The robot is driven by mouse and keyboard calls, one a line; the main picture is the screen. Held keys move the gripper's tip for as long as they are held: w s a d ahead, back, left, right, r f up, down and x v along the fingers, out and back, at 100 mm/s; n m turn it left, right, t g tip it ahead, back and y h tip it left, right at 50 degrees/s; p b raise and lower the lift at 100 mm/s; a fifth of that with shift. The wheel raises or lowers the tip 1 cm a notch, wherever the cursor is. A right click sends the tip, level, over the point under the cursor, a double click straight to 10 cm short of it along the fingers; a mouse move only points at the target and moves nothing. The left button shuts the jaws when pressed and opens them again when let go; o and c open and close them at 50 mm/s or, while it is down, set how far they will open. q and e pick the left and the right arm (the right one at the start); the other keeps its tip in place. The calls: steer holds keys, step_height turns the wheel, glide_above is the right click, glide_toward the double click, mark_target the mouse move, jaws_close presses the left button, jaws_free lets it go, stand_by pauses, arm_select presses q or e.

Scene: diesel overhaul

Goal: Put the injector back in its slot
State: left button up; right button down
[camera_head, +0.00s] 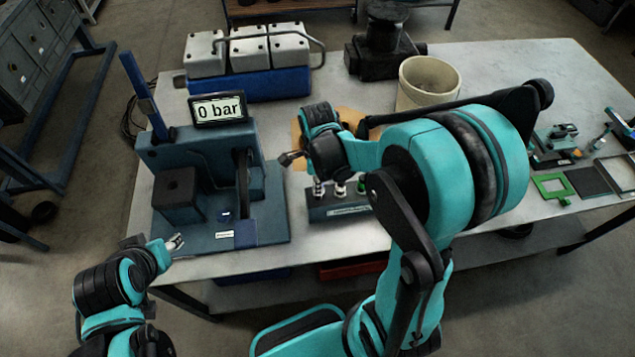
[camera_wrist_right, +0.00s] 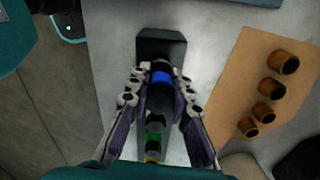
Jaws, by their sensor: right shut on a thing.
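A dark injector with a blue band (camera_wrist_right: 161,78) lies between the two fingers of my right gripper (camera_wrist_right: 160,97), which is shut on it. The dark injector rack (camera_head: 345,208) stands on the table below my right arm; its end shows past the fingers in the right wrist view (camera_wrist_right: 160,44). Silver-topped injectors (camera_head: 340,189) stand in the rack; green (camera_wrist_right: 154,137) and yellow bands show behind the held one. The held injector's lower end is hidden, so I cannot tell if it touches the rack. My left gripper (camera_head: 174,243) is empty near the table's front left edge; its opening is unclear.
A cardboard sheet (camera_wrist_right: 242,85) holds several brown cups. A beige bucket (camera_head: 428,82) and a blue-based engine head (camera_head: 250,84) stand behind. Small parts and frames lie at right.

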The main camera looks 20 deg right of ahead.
steer(key=shift+f, duration=0.1)
steer(key=shift+f+b, duration=1.25)
steer(key=shift+f, duration=0.05)
steer(key=c, duration=1.3)
jaws_free()
steer(key=shift+o, duration=0.4)
steer(key=o, duration=0.3)
steer(key=shift+r, duration=0.1)
